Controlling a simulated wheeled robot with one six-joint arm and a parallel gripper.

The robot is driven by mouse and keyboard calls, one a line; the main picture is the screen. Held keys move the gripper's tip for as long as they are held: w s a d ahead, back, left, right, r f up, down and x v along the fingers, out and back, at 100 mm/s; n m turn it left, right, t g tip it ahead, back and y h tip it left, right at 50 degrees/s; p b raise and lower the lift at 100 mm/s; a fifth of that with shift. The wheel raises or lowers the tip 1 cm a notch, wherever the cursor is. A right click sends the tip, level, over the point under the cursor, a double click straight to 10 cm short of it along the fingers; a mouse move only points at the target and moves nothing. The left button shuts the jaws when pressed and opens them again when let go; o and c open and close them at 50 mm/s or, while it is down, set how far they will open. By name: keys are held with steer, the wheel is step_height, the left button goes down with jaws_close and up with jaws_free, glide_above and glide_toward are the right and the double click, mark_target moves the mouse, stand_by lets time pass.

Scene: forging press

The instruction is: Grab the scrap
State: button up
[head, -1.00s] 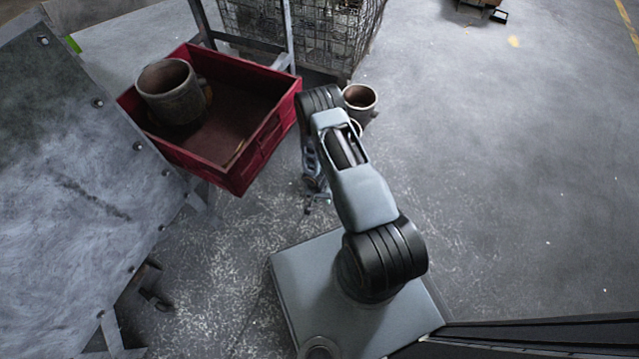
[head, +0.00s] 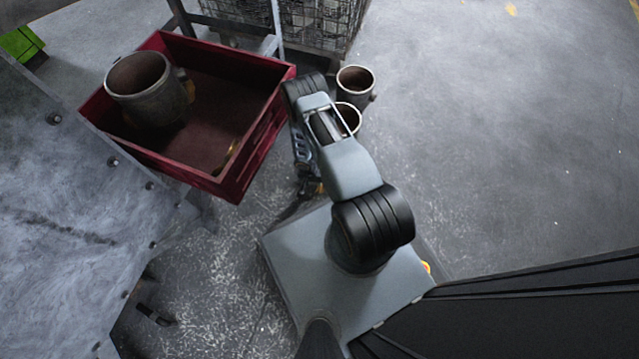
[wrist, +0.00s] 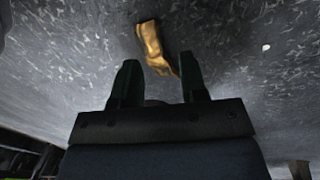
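A golden-brown, crumpled piece of scrap (wrist: 155,46) lies on the grey speckled floor in the wrist view, just beyond my fingertips. My gripper (wrist: 160,75) is open and empty, its two dark fingers apart. The scrap lies ahead of the gap between them, its near end close to the right fingertip. I cannot tell the height between fingers and floor. In the head view my gripper is low beside the red crate, mostly hidden by my arm. A small orange patch (head: 317,188) shows there, too small to identify surely.
A red crate (head: 262,146) at left holds a large metal pot (head: 150,95). Two smaller pots, one nearer (head: 352,119) and one farther (head: 355,80), stand right of my arm. A wire cage (head: 320,25) is behind. A grey metal panel (head: 60,215) fills the left. Floor at right is clear.

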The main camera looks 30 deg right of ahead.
mark_target(317, 188)
steer(key=shift+s+d+f+b, duration=0.1)
steer(key=shift+s+f+b, duration=0.1)
steer(key=shift+f+b, duration=0.55)
steer(key=shift+s+d+f+b, duration=0.15)
steer(key=shift+f+b, duration=0.25)
steer(key=shift+f, duration=0.7)
steer(key=shift+s+f+b, duration=0.2)
steer(key=shift+f+b, duration=0.35)
steer(key=shift+f, duration=0.4)
steer(key=shift+c, duration=0.5)
jaws_close()
